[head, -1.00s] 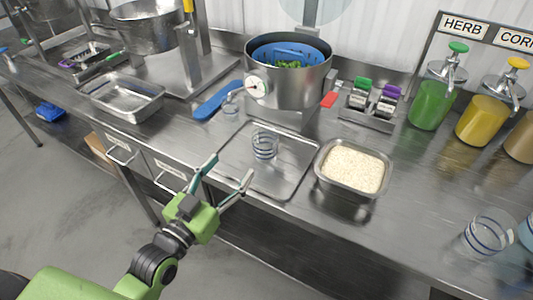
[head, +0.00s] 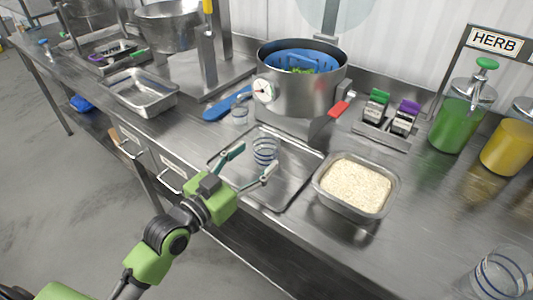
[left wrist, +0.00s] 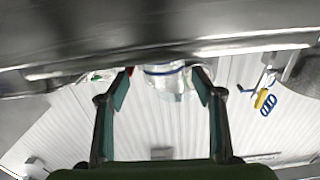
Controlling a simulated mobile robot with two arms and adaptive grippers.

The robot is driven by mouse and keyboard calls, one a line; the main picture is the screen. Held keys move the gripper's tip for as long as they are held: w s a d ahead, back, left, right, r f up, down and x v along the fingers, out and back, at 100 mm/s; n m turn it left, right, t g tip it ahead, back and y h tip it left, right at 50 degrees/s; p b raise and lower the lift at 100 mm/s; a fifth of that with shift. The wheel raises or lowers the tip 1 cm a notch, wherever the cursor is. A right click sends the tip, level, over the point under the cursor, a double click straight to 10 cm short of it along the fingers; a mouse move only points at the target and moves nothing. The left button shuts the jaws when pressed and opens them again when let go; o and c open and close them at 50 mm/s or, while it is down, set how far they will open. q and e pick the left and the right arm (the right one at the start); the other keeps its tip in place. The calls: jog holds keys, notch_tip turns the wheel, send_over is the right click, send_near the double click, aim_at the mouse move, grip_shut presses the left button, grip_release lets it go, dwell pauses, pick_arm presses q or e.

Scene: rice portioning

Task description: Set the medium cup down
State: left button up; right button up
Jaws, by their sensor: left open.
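The medium cup (head: 265,150), clear with blue rings, stands upright on the metal tray (head: 286,192) in the middle of the counter. My left gripper (head: 256,160) is open just in front of the cup, with its two fingertips pointing at it. In the left wrist view, the clear cup with its blue ring (left wrist: 166,71) shows beyond and between the open fingertips (left wrist: 164,76). I cannot tell whether a fingertip touches it. My right gripper is not in view.
A rice pan (head: 357,187) sits right of the tray. A steel pot (head: 300,85) stands behind it, with a small cup (head: 240,115) and a blue-handled utensil (head: 222,107) to its left. A larger cup (head: 503,275) is at the lower right. An empty pan (head: 140,92) stands left.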

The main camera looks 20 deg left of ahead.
aim_at(258, 153)
pick_arm(q)
jog(key=shift+w, duration=0.4)
jog(key=b+x, duration=0.1)
jog(key=x, duration=0.3)
jog(key=shift+w+a, duration=0.1)
jog(key=shift+w, duration=0.3)
jog(key=c, duration=1.1)
jog(key=shift+r, duration=0.1)
jog(key=shift+c, duration=0.6)
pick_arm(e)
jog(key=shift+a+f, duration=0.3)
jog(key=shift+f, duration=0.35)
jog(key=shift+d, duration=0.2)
